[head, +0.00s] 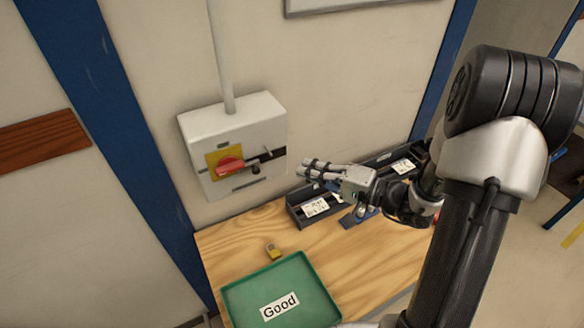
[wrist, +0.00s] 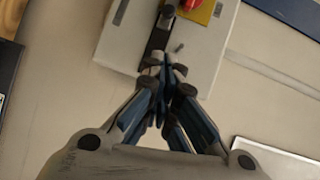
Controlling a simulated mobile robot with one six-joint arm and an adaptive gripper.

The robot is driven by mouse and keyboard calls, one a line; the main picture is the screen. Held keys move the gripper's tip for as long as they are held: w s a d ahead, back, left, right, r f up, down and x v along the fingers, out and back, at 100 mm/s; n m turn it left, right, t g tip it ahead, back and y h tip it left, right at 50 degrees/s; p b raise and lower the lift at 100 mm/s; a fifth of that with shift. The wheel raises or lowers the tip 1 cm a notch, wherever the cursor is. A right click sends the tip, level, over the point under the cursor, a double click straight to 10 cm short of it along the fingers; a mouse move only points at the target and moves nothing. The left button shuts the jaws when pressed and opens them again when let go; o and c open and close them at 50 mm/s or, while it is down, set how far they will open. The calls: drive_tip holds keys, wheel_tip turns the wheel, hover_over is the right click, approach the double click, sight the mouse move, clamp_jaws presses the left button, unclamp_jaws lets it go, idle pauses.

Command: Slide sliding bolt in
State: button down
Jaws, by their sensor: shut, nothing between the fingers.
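The grey switch box (head: 233,143) hangs on the wall, with a red rotary handle (head: 230,166) on a yellow plate. A dark sliding bolt (head: 265,157) runs across its front, to the right of the handle, with a small knob on it. In the wrist view the dark bolt strip (wrist: 157,38) lies just beyond my fingertips, and a small peg shows beside it. My gripper (head: 308,168) is shut and empty, to the right of the box and slightly below the bolt. In the wrist view my gripper (wrist: 167,68) overlaps the bolt's end; whether they touch cannot be told.
The wooden table (head: 225,247) stands below the box. On it are a green tray (head: 237,298) labelled "Good", a small yellow padlock (head: 272,251) and a dark bin (head: 295,213) under my gripper. A conduit (head: 221,55) rises from the box top.

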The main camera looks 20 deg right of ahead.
drive_tip(key=shift+v, duration=2.3)
drive_tip(key=shift+a, duration=0.1)
drive_tip(key=s+a+n+g+h+b, duration=0.1)
drive_tip(key=s+a+n+g+b, duration=0.4)
drive_tip(key=s+a+g, duration=0.65)
drive_tip(key=s+d+n+t+h+b, duration=0.3)
drive_tip(key=s+t+h, duration=0.1)
drive_tip(key=s+h, duration=0.5)
drive_tip(key=shift+d+h, duration=0.2)
drive_tip(key=shift+h, duration=0.5)
